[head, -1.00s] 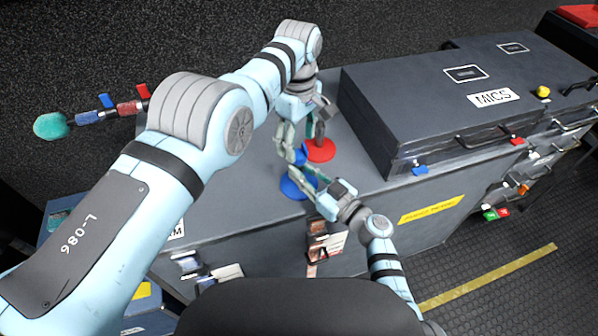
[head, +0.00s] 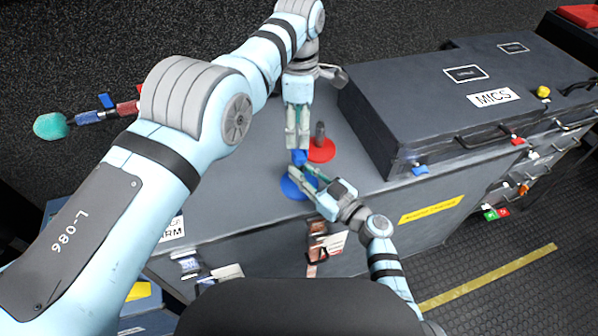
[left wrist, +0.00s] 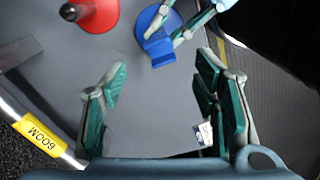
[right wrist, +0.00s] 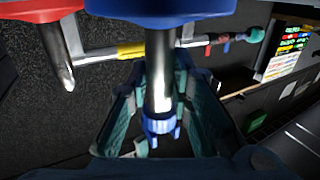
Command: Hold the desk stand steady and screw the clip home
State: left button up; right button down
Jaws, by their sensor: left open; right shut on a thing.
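The desk stand has a blue round base (head: 292,188), also in the left wrist view (left wrist: 172,24), and a metal post (right wrist: 158,75). A blue clip (head: 299,157) sits at the post's free end, also in the right wrist view (right wrist: 160,126); whether it is fully seated I cannot tell. My right gripper (head: 306,176) is shut on the post, between base and clip. My left gripper (head: 298,145) points down over the clip, jaws apart. In the left wrist view its spread fingers (left wrist: 160,78) are empty, with the clip (left wrist: 158,42) beyond them.
A red-based stand (head: 321,150) stands just behind the blue one. The large MICS case (head: 450,110) is to the right. A pole with a teal foam end (head: 52,126) lies at the left. Grey case top (head: 225,190) is clear left of the stands.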

aim_at(299, 154)
pick_arm(q)
jog(key=shift+f, duration=0.1)
notch_tip(299, 154, down, 8)
jog(key=shift+r, duration=0.1)
dwell(0.3)
jog(key=shift+c, duration=0.2)
grip_shut()
